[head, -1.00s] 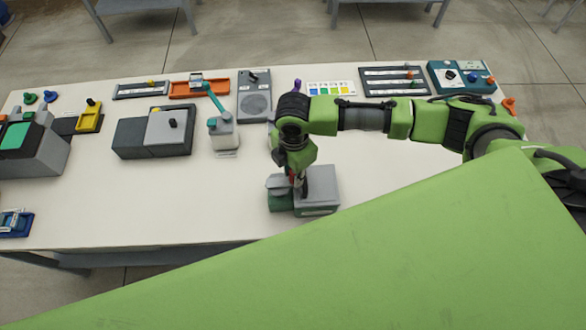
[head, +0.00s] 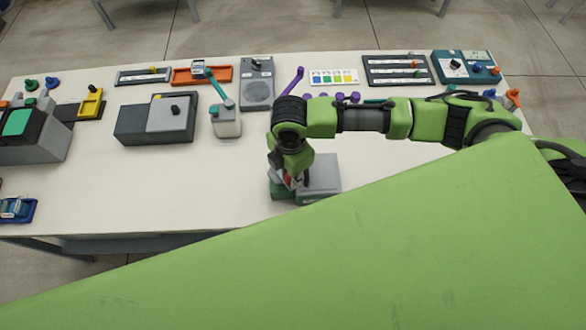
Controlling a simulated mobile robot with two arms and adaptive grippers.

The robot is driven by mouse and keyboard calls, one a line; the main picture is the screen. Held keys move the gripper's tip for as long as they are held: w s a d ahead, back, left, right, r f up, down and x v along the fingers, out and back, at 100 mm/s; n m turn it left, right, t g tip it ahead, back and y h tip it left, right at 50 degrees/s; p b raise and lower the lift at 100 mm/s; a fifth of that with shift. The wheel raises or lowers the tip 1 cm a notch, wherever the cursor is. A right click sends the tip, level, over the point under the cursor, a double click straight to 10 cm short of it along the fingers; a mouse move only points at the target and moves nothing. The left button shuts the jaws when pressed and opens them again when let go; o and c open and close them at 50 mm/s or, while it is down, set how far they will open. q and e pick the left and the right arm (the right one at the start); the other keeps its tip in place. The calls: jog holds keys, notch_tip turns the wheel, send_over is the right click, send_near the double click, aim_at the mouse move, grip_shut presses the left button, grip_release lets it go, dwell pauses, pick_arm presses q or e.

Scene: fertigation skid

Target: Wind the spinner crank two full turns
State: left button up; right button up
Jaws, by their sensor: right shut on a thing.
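A small box with a grey top and green lower parts (head: 322,176) stands near the front edge of the table; I take it to be the spinner. My right gripper (head: 291,183) comes down at its left side and is shut on its crank handle. A little red shows between the fingers. The crank and most of the handle are hidden by the gripper and wrist, so the crank's angle cannot be told. My left gripper is not in view.
A teal panel with knobs (head: 466,68) is back right. The white table (head: 130,185) is clear left of the spinner.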

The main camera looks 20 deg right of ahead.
jog(key=shift+s+f, duration=0.15)
jog(key=shift+s, duration=0.15)
jog(key=shift+o, duration=0.2)
jog(key=shift+s+a, duration=0.1)
jog(key=shift+a, duration=1)
jog(key=shift+a, duration=0.1)
jog(key=shift+w+a+r, duration=0.2)
jog(key=shift+w+a, duration=0.15)
jog(key=shift+a, duration=0.25)
jog(key=shift+w+a+r, duration=0.2)
jog(key=shift+w+a, duration=0.15)
jog(key=shift+a, duration=0.2)
jog(key=shift+w, duration=0.1)
